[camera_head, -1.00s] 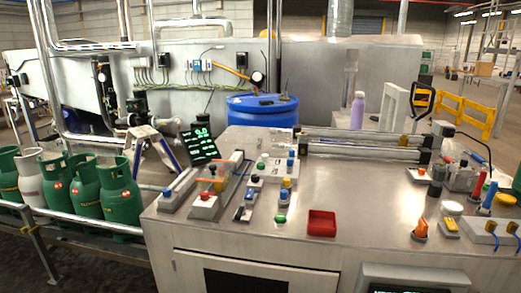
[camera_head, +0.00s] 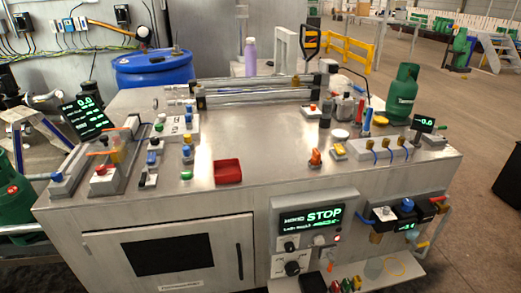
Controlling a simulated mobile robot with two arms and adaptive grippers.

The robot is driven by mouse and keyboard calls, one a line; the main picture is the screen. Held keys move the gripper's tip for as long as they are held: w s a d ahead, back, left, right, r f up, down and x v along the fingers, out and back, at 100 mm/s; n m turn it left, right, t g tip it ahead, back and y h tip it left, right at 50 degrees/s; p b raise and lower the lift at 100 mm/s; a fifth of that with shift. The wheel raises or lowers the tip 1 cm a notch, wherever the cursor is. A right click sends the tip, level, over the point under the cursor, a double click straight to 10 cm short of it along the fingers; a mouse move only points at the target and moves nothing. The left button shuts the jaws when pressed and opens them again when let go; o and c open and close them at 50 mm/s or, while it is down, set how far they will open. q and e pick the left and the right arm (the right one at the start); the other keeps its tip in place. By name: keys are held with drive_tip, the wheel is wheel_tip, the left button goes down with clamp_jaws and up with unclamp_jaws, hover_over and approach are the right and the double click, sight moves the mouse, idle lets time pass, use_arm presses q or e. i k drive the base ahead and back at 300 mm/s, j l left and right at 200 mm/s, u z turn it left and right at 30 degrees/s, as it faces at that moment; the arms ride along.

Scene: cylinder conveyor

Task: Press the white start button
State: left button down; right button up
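A grey control panel (camera_head: 272,236) is on the front of the steel bench, with a green lit screen (camera_head: 311,218) reading "STOP". Below the screen is a small pale control (camera_head: 319,240), which may be the white start button; its label is too small to read. A small red button (camera_head: 337,238) sits just right of it. Black knobs (camera_head: 292,267) are at the panel's left. Another whitish knob (camera_head: 386,211) sits on a dark unit further right. Neither of my grippers shows in the head view.
The steel bench top (camera_head: 270,130) carries several small coloured switches at left and a red tray (camera_head: 227,171) near the front. A green gas cylinder (camera_head: 402,95) stands at the back right. A blue drum (camera_head: 152,68) is behind. Open floor (camera_head: 465,220) lies to the right.

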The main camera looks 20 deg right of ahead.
sight(318, 241)
drive_tip(key=z, duration=1.25)
